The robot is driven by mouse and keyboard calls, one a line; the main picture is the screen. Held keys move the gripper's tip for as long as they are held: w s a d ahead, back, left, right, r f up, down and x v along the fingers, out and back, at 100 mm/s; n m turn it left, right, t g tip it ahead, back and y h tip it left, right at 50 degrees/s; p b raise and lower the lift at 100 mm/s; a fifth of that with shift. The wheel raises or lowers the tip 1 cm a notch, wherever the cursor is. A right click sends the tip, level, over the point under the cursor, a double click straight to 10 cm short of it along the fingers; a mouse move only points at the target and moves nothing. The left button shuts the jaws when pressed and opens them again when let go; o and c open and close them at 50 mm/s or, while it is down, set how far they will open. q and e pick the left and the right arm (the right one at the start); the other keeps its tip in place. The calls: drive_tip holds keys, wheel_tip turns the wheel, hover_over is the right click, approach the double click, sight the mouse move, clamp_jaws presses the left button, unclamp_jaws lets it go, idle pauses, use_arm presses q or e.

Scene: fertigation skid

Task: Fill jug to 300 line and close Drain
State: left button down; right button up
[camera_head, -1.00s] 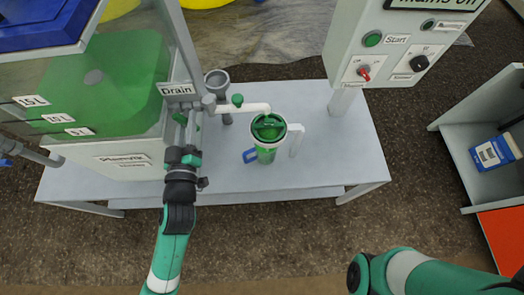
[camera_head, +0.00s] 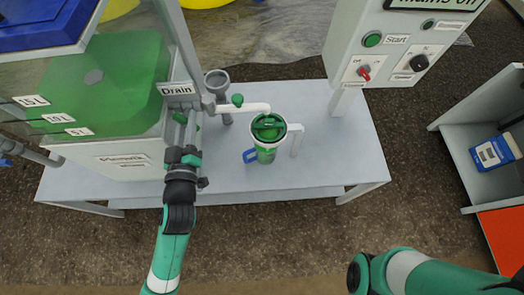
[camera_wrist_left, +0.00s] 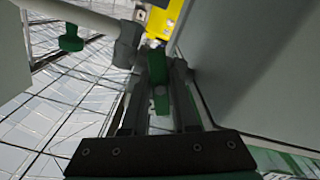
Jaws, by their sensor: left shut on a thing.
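The jug (camera_head: 267,153) stands upright on the grey bench, with green liquid in it and a blue handle on its left. Its fill lines are too small to read. The white spout pipe (camera_head: 248,107) ends above its mouth; I cannot tell whether liquid runs. The fingers partly hide the handle in the head view.
The tank (camera_head: 118,85) of green liquid stands left of my gripper. A grey funnel cup (camera_head: 217,80) is behind the spout pipe. The control box (camera_head: 395,45) hangs at the upper right. A shelf (camera_head: 450,150) stands far right. The bench right of the jug is clear.

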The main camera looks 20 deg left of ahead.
idle(0.3)
use_arm(q)
drive_tip(key=m+p, duration=0.1)
drive_tip(key=m, duration=0.1)
drive_tip(key=m+p, duration=0.1)
drive_tip(key=m, duration=0.1)
drive_tip(key=shift+r, duration=0.3)
drive_tip(key=shift+f+m+p, duration=0.1)
drive_tip(key=shift+m+p, duration=0.25)
drive_tip(key=shift+m, duration=0.45)
drive_tip(key=shift+f+m, duration=0.15)
drive_tip(key=shift+m, duration=0.15)
drive_tip(key=c, duration=0.6)
unclamp_jaws()
drive_tip(key=shift+c, duration=0.2)
drive_tip(key=b+v, duration=0.2)
drive_tip(key=v, duration=0.5)
